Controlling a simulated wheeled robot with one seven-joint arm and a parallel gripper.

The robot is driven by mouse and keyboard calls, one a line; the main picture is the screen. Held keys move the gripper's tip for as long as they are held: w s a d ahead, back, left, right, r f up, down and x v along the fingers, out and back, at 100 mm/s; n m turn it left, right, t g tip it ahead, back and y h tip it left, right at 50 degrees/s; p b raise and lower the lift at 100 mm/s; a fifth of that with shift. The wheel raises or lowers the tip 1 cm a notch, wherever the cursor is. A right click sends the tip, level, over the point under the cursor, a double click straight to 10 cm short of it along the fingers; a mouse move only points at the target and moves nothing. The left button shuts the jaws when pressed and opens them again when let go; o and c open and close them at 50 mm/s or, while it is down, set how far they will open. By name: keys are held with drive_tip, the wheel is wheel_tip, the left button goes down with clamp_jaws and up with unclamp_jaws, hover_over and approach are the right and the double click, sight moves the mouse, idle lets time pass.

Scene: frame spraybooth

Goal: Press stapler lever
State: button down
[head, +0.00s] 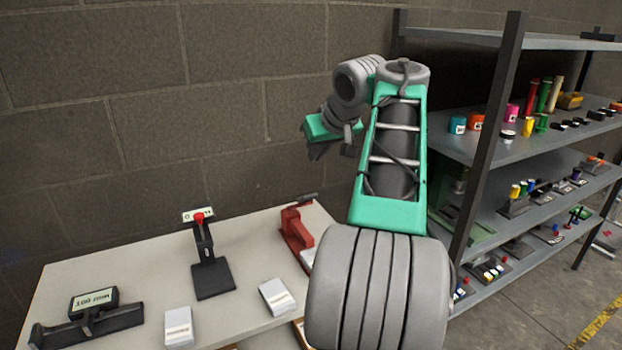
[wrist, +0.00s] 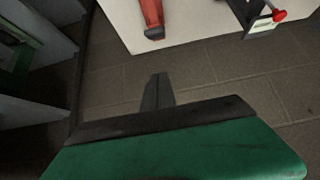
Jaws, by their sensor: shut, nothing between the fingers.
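The stapler appears to be the red device (head: 298,229) at the back right of the white table, with a dark tip at its upper end. My arm hides part of its lower right. It also shows in the wrist view as a red bar with a dark end (wrist: 152,16) at the top edge. My gripper (head: 316,151) is raised above the table, higher than the red device and clear of it.
A black stand with a red knob (head: 199,219) is left of the red device. White blocks (head: 277,296) and a black labelled device (head: 92,304) are on the table (head: 150,272). A loaded shelf (head: 462,145) stands right. A block wall (head: 130,110) is behind.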

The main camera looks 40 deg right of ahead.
drive_tip(key=b, duration=0.2)
hover_over(299, 202)
drive_tip(key=d, duration=0.3)
drive_tip(key=f, duration=0.5)
drive_tip(key=w+f, duration=0.1)
drive_tip(key=f, duration=0.2)
drive_tip(key=shift+a, duration=0.1)
drive_tip(key=shift+s+a+f, duration=0.25)
drive_tip(key=shift+s+f, duration=0.65)
drive_tip(key=shift+s, duration=0.05)
drive_tip(key=shift+s+a+f+b, duration=0.1)
drive_tip(key=shift+s+f+b, duration=0.15)
drive_tip(key=shift+b, duration=0.05)
drive_tip(key=shift+f, duration=0.2)
